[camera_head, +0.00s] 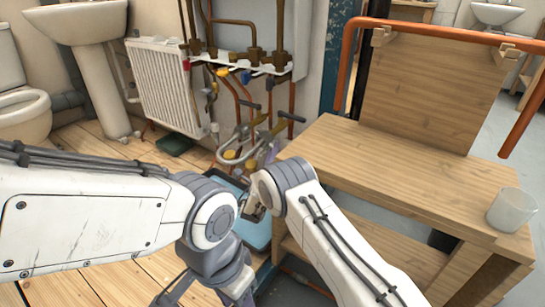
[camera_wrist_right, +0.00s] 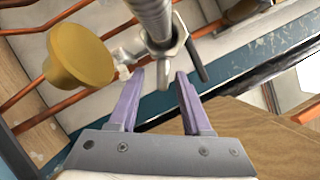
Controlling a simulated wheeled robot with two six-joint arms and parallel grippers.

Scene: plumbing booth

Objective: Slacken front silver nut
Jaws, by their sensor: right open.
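In the right wrist view a silver hex nut (camera_wrist_right: 172,46) sits at the lower end of a ribbed silver hose (camera_wrist_right: 151,15). My right gripper (camera_wrist_right: 162,74) is open, with its two purple fingers pointing up toward the nut. The fingertips are just below the nut, one on each side; I cannot tell whether they touch it. In the head view the right gripper (camera_head: 264,157) is small and partly hidden by its own arm, near the silver hoses (camera_head: 237,152).
A yellow knob (camera_wrist_right: 78,55) stands close left of the fingers, and a dark rod lies to their right. Copper pipes (camera_head: 235,90) and a white radiator (camera_head: 164,86) are behind.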

